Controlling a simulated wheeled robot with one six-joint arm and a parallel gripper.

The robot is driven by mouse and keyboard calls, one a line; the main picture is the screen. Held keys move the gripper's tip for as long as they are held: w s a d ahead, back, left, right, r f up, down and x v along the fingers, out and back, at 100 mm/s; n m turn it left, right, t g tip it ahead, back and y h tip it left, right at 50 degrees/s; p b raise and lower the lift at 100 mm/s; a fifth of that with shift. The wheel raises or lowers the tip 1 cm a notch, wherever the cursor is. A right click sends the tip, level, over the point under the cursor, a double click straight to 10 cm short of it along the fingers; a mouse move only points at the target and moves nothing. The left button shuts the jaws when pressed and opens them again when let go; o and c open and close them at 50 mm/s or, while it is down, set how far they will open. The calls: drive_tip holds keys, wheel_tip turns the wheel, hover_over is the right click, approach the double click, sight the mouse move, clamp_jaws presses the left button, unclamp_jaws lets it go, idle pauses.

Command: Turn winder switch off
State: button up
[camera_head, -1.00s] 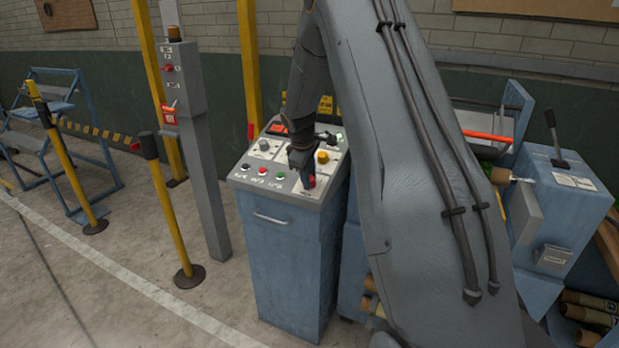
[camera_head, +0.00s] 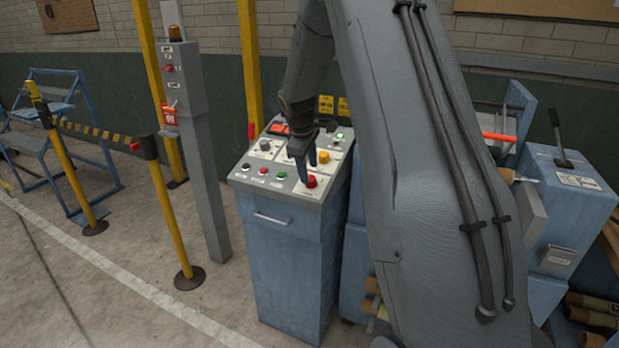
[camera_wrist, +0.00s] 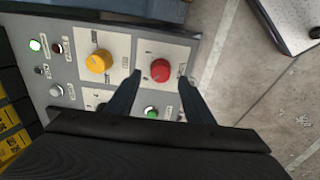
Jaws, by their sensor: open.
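A blue control console (camera_head: 285,262) with a sloped grey top stands in the middle of the head view. A red knob (camera_head: 311,181) sits near the top's front right corner, and a yellow knob (camera_head: 323,157) is behind it. My gripper (camera_head: 307,163) is open just above and behind the red knob. In the wrist view the red knob (camera_wrist: 160,70) appears between my open fingers, with nothing gripped. The yellow knob (camera_wrist: 98,61) is left of the fingers there. Labels are too small to read, so I cannot tell which control is the winder switch.
Several small green, red and black buttons line the console's front edge, and a grey knob (camera_head: 264,145) is at the left. A yellow post (camera_head: 172,210) and a grey pillar box (camera_head: 190,90) stand left. Another blue machine (camera_head: 575,190) is at the right.

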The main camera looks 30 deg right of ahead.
drive_tip(key=shift+b+v, duration=0.4)
drive_tip(key=shift+v, duration=1.35)
